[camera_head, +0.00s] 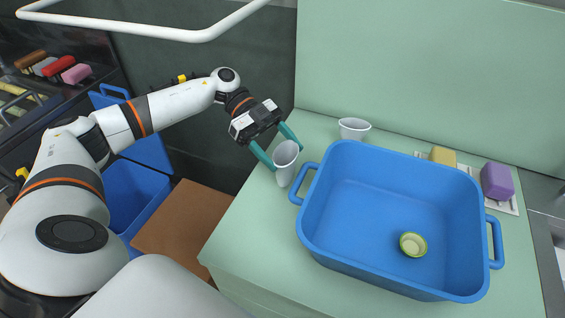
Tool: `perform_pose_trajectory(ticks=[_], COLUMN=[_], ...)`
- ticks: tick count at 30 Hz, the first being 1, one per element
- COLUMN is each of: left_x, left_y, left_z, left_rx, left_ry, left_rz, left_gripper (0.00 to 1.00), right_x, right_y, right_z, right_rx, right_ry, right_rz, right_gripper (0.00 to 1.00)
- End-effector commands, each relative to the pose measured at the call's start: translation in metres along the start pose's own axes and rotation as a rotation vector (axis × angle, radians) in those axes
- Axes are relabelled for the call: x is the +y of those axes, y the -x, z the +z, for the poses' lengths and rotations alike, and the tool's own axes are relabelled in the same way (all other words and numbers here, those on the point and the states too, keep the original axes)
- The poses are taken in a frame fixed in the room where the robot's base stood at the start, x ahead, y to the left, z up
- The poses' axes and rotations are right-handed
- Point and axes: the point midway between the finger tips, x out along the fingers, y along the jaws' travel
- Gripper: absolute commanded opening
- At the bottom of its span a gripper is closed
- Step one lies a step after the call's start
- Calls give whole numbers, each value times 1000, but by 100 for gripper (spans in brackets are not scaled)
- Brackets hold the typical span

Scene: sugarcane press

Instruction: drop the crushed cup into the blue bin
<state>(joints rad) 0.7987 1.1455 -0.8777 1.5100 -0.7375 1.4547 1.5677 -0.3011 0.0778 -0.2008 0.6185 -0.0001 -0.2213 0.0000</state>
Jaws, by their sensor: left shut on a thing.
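My left gripper (286,157) has its teal fingers on either side of a white cup (287,173) and is shut on it. The cup is at the left edge of the green counter, left of the blue tub; I cannot tell whether it touches the counter or whether it is crushed. A second white cup (354,128) stands on the counter behind the tub. A blue bin (132,195) with its lid raised stands low at the left, partly hidden by my left arm. My right gripper is not in view.
A large blue tub (385,270) with side handles fills much of the counter (245,235) and holds a small green round piece (413,244). Yellow (443,156) and purple (497,181) blocks lie at the right. A brown box (185,222) stands beside the bin. A white rail (150,30) crosses top left.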

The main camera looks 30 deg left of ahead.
Motion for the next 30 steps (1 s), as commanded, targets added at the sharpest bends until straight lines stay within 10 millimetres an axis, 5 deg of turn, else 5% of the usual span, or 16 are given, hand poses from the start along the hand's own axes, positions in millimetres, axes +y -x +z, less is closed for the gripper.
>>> perform_pose_trajectory(ticks=[8, 20, 21, 24, 30], left_x=[0, -1, 0, 0, 0], left_y=[-18, -20, -20, -20, -20], left_z=[-37, -42, -41, -41, -41], left_rx=[0, 0, 1, 1, 1], left_ry=[3, 1, 0, 0, 1], left_rz=[-1, -1, -1, -1, -1], left_gripper=[46, 45, 73, 89, 89], right_x=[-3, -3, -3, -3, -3], right_y=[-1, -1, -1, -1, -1], right_z=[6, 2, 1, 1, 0], right_rx=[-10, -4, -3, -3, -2], right_ry=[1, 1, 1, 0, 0], right_rz=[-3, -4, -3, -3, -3], right_gripper=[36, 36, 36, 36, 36])
